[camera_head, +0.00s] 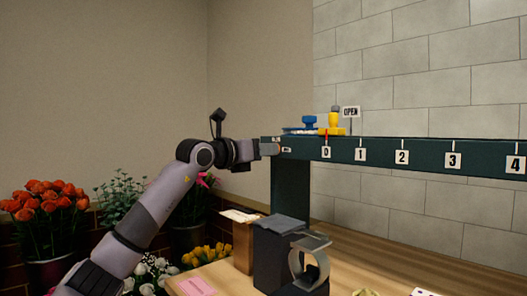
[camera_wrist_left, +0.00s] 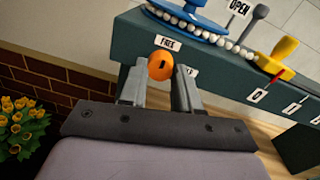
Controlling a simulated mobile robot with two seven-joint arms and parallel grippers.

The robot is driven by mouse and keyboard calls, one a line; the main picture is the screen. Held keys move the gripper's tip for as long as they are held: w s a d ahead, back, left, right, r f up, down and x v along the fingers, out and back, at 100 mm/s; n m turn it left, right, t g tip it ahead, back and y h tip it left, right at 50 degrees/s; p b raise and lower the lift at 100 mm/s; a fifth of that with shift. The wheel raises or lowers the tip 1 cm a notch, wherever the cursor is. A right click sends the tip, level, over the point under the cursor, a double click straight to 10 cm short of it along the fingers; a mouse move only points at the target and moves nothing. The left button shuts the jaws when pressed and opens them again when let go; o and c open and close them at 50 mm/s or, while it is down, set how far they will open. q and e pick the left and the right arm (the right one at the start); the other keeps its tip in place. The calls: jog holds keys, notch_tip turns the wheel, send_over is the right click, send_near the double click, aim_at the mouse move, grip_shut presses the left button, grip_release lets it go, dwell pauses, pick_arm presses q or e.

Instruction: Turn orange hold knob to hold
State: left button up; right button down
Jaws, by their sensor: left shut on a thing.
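The round orange hold knob (camera_wrist_left: 160,65) is on the end of the dark green rail in the left wrist view, with a short dark mark on its face. A FREE label (camera_wrist_left: 168,43) is just above it. A second label (camera_wrist_left: 191,71) to its right is partly hidden by a finger. My left gripper (camera_head: 270,147) is at the rail's left end in the head view. In the left wrist view its two fingers stand on either side of the knob and are shut on it. The knob cannot be made out in the head view. My right gripper is not in view.
The rail (camera_head: 433,152) carries number plates. On top are a blue knobbed part (camera_head: 309,121), a yellow part (camera_head: 334,123), a bead string (camera_wrist_left: 226,43) and an OPEN sign (camera_head: 351,112). Below, a dark block (camera_head: 281,238) and a ring-shaped stand (camera_head: 310,262) occupy the wooden table.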

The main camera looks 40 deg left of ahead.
pick_arm(q)
jog(key=shift+m, duration=0.3)
jog(key=shift+a+m+t+h+p, duration=0.2)
jog(key=shift+m+p, duration=1.3)
jog(key=shift+m, duration=2.95)
jog(key=shift+d+m+t+h+p, duration=0.3)
jog(key=shift+m+p, duration=1.2)
jog(key=shift+m, duration=2.95)
jog(key=shift+a+f, duration=0.1)
jog(key=shift+a, duration=0.15)
jog(key=o, duration=1.1)
jog(key=shift+c, duration=0.2)
jog(key=shift+s, duration=0.1)
jog(key=s+b, duration=0.4)
jog(key=s, duration=0.3)
jog(key=shift+a+f, duration=0.2)
jog(key=shift+a, duration=0.1)
